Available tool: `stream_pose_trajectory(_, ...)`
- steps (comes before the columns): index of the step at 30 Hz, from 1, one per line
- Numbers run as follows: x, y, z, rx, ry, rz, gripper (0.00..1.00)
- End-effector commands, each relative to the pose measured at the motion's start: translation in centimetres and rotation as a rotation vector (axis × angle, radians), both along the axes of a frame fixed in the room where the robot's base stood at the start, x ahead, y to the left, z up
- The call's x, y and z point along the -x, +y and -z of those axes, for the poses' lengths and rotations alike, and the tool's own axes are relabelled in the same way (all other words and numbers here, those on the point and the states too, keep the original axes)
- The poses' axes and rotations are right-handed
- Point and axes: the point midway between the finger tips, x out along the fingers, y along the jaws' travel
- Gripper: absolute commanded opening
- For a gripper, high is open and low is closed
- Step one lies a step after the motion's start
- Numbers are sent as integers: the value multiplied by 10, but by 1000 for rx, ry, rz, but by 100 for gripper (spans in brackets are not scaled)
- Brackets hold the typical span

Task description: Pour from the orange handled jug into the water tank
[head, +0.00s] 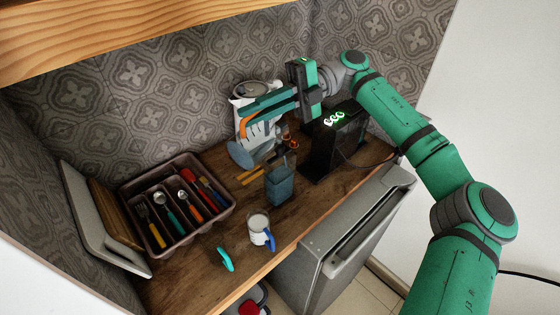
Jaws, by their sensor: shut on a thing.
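My gripper (256,112) reaches in from the right, above the back of the wooden counter. It is shut on the orange handle (243,126) of a pale grey-white jug (257,89). The jug is against the patterned back wall, and my fingers cover part of it, so its exact tilt and its contents cannot be told. A blue-grey, open-topped container (280,188) stands on the counter in front of the jug, apart from it. It may be the water tank, but I cannot be sure. A black appliance (333,145) with lit green-white marks stands right of it.
A cutlery tray (127,198) and leaning boards (92,222) are at the left. A white mug (260,228) with a blue handle and a teal object (225,259) are near the front edge. A wooden shelf (120,30) overhangs the top left.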

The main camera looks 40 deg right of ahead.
Motion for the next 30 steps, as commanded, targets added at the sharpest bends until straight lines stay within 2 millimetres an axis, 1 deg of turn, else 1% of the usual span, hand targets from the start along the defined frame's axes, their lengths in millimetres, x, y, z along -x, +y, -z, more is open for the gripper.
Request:
stream_pose_trajectory(8,0,-3,-2,-14,2,1,0)
stream_pose_trajectory(12,8,23,12,163,-49,-3,0)
stream_pose_trajectory(13,9,27,14,182,-53,-1,0)
stream_pose_trajectory(20,10,31,16,206,-59,1,0)
stream_pose_trajectory(26,14,45,22,271,-81,-1,0)
stream_pose_trajectory(30,17,55,34,378,-109,-2,0)
